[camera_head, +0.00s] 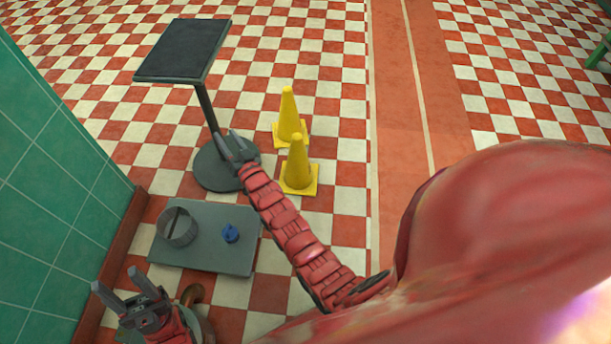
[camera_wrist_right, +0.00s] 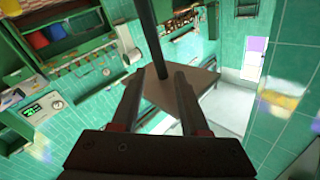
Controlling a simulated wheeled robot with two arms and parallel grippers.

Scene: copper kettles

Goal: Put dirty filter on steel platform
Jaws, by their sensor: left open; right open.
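A grey slab (camera_head: 208,262), which looks like the steel platform, lies on the floor at lower left. A round grey ring-shaped part with a bar across it (camera_head: 177,228) sits on its left side; it may be the dirty filter. A small blue knob-like part (camera_head: 230,233) is on the slab, right of it. My left gripper (camera_head: 116,280) is open and empty at lower left, in front of the slab. My right gripper (camera_head: 227,137) is open beyond the slab, by the stand's pole; its open fingers also show in the right wrist view (camera_wrist_right: 164,80).
A dark-topped stand (camera_head: 185,48) with a round base rises behind the slab. Two yellow cones (camera_head: 297,170) stand right of it. A rounded object with a copper-coloured handle (camera_head: 193,293) is partly hidden beside my left gripper. A green tiled wall (camera_head: 55,170) borders the left.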

